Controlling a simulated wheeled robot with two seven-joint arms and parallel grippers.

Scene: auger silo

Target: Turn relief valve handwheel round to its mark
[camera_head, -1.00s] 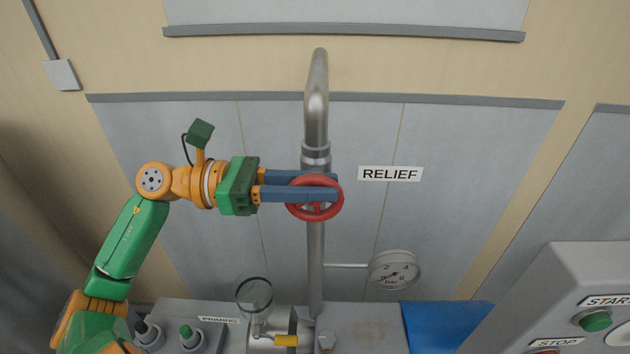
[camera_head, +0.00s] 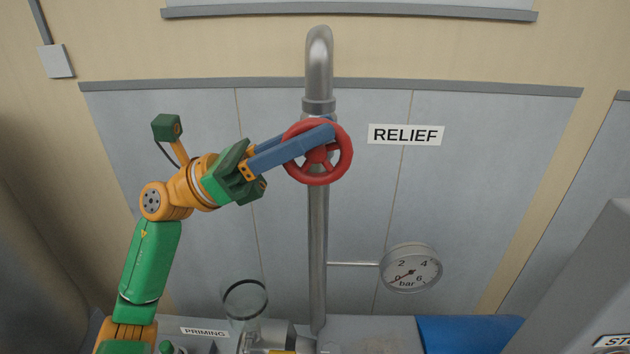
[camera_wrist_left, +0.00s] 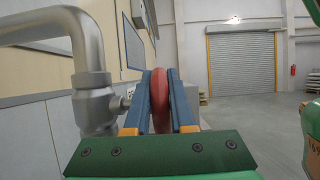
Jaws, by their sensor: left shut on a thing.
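The red relief valve handwheel (camera_head: 345,163) is on the vertical grey pipe, beside the RELIEF label (camera_head: 406,134). My left gripper (camera_head: 318,138) comes in from the left, with its blue fingers at the upper part of the wheel. In the left wrist view the red rim (camera_wrist_left: 159,95) sits between the two blue fingers (camera_wrist_left: 160,100), which are shut on it. Part of the wheel's rim and spokes is hidden behind the near finger. I cannot make out a mark on the wheel. My right gripper is not in view.
A pressure gauge (camera_head: 411,268) sticks out right of the pipe (camera_head: 318,240), its needle near the low end. A glass cup (camera_head: 245,300) stands lower left of the pipe. A grey control box (camera_head: 590,290) is at the lower right. The left wrist view shows open floor (camera_wrist_left: 245,115).

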